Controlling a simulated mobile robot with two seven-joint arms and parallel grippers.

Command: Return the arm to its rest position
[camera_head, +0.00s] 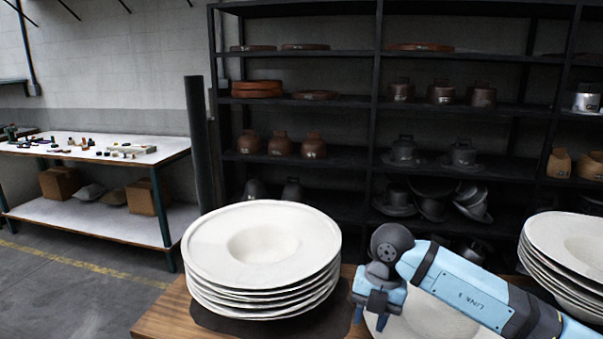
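My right arm comes in from the lower right, and its blue and black gripper (370,318) hangs down over the wooden table (165,320). Its two dark fingertips show apart with nothing seen between them. The gripper is just right of a stack of white wide-brimmed hat forms (210,245). A pale hat form (432,322) lies behind and below the arm, partly hidden by it. My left gripper is not in view.
Another stack of white hat forms (560,240) stands at the right edge. A dark shelf rack (350,105) with metal and brown moulds fills the back. A workbench (60,150) with small items stands far left. Open floor (60,290) lies at the lower left.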

